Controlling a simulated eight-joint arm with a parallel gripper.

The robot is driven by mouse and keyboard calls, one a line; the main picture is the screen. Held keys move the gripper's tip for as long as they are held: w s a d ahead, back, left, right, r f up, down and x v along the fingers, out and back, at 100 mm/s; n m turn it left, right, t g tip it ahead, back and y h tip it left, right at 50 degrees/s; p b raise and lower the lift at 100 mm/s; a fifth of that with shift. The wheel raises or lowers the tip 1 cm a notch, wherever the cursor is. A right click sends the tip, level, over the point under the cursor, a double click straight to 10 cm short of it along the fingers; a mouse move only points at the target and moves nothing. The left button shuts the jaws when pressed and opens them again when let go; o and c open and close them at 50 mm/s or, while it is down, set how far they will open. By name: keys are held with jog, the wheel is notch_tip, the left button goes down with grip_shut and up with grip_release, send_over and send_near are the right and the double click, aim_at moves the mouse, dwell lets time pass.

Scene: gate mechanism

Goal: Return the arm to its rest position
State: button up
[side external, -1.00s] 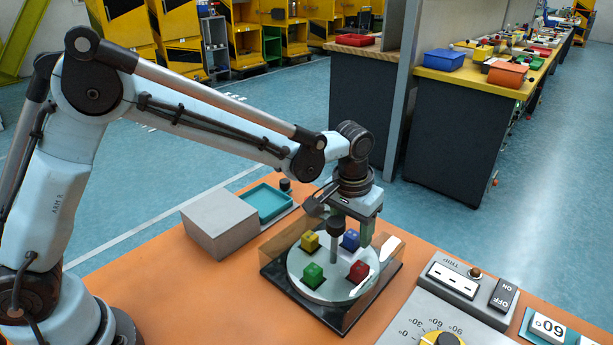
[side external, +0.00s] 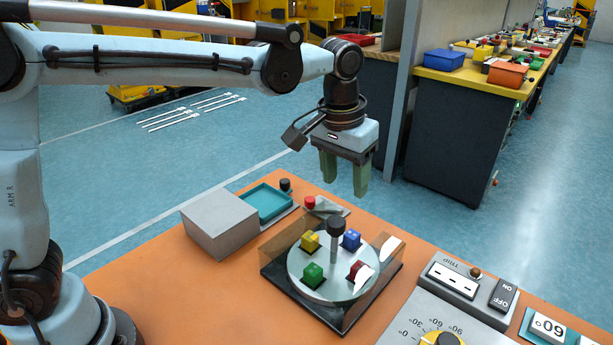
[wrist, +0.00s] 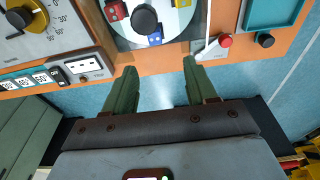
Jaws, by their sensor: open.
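My gripper (side external: 345,176) is open and empty, with green fingers pointing down. It hangs above and behind the round turntable (side external: 310,265), clear of it. In the wrist view my gripper (wrist: 157,82) shows its two fingers wide apart with nothing between them. The turntable carries a yellow block (side external: 310,241), a blue block (side external: 351,239), a green block (side external: 313,274) and a red block (side external: 357,271) around a dark central knob (side external: 337,229). A clear-walled case surrounds the turntable.
On the orange bench (side external: 170,287) are a grey box (side external: 220,222), a teal tray (side external: 267,202), a red button (side external: 310,202) beside a grey lever piece, and a control panel with a yellow dial (side external: 440,339). A workbench (side external: 450,135) stands behind at right. Air around my gripper is free.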

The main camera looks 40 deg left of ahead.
jog(key=s+a+f+t, duration=0.3)
jog(key=s+a+t, duration=0.2)
jog(key=s+a, duration=0.8)
jog(key=shift+s+a+f, duration=0.15)
jog(key=shift+s+a, duration=0.25)
jog(key=shift+s, duration=0.35)
jog(key=shift+w, duration=0.1)
